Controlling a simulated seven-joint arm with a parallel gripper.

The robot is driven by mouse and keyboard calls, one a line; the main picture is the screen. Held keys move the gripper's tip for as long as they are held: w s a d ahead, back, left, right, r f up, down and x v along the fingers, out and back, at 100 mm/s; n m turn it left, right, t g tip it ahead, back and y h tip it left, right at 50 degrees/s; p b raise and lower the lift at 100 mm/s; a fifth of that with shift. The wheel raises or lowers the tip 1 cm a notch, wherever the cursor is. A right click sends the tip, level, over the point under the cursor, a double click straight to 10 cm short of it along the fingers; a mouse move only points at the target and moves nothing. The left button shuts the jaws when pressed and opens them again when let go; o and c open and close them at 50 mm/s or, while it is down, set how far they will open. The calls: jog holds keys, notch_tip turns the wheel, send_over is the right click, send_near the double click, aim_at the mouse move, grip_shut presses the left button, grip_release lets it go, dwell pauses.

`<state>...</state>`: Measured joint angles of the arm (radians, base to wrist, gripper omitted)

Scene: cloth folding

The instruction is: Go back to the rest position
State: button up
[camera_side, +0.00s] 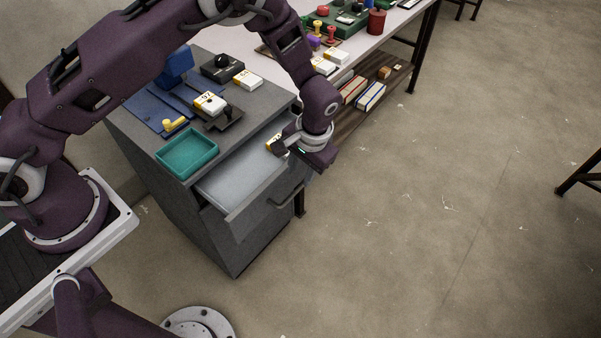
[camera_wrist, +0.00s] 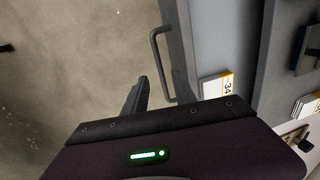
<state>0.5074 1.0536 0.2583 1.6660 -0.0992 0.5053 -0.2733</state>
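My gripper (camera_side: 296,166) is above the right end of the open drawer (camera_side: 233,187), near its front, in the side view. In the wrist view a dark finger (camera_wrist: 137,98) points past the drawer handle (camera_wrist: 157,65), apart from it in the picture.
A white table (camera_side: 268,66) with stamps stands behind. The drawer sticks out at the front.

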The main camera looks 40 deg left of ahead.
jog(key=s+a+r+t+h, duration=0.1)
jog(key=s+a+r, duration=0.1)
jog(key=r, duration=0.9)
jog(key=s+a+r+t+h, duration=0.1)
jog(key=s+a+r, duration=0.1)
jog(key=r, duration=1)
jog(key=s+a+r+t, duration=0.1)
jog(key=s+a+r, duration=0.2)
jog(key=s+r, duration=0.55)
jog(key=s+a+r+t, duration=0.1)
jog(key=s, duration=0.5)
jog(key=s+a+r+t, duration=0.1)
jog(key=s+a, duration=0.1)
jog(key=s, duration=0.4)
jog(key=shift+r+t, duration=0.25)
jog(key=shift+t, duration=0.05)
